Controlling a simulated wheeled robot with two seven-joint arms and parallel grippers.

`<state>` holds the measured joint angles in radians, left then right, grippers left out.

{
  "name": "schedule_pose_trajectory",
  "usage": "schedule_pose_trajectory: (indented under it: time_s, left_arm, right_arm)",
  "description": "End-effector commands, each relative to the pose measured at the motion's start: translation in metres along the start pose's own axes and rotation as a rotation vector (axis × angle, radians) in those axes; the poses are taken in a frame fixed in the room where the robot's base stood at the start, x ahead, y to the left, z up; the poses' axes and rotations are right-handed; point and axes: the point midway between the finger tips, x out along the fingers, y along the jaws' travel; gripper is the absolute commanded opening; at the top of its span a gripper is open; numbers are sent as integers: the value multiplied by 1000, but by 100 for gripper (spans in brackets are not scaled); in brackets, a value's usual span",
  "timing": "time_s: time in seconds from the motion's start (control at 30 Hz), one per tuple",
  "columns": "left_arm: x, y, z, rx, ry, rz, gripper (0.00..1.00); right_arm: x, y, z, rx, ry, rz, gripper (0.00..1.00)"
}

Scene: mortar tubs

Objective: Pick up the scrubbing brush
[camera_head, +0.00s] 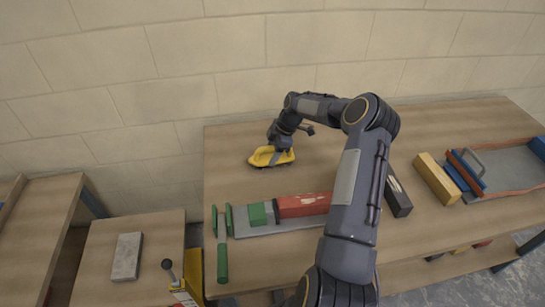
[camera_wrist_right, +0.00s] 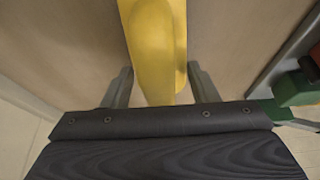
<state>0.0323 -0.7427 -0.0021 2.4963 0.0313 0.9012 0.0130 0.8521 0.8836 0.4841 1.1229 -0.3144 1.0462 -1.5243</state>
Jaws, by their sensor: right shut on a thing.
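The scrubbing brush (camera_head: 264,156) is yellow and lies at the back left of the wooden table, near the wall. My right gripper (camera_head: 282,150) reaches down over it from the right and is shut on it. In the right wrist view the yellow brush (camera_wrist_right: 156,45) runs between the two grey fingers of my right gripper (camera_wrist_right: 162,88). The brush appears at table level; I cannot tell whether it touches the wood. Its bristles are hidden. My left gripper is not in view.
A green-handled tool (camera_head: 222,262) lies at the table's left edge. A dark block (camera_head: 398,194), a yellow block (camera_head: 437,178) and a grey tray (camera_head: 508,166) are at right.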

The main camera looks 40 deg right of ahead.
Motion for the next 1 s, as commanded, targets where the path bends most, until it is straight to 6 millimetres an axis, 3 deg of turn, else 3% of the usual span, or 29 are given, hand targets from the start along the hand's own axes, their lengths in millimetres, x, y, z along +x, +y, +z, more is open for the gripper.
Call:
schedule_pose_trajectory:
  time_s: [0.33, 0.57, 0.87, 1.0]
  left_arm:
    - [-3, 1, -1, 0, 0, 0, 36]
    - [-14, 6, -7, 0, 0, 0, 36]
    - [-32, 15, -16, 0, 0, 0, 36]
    - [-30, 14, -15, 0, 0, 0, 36]
  right_arm:
    - [-6, 0, -3, 0, 0, 2, 28]
    - [-34, 1, -14, -1, 0, 3, 28]
    - [-102, -47, -16, 1, -3, 4, 28]
    - [-118, -80, -5, 4, -4, 2, 28]
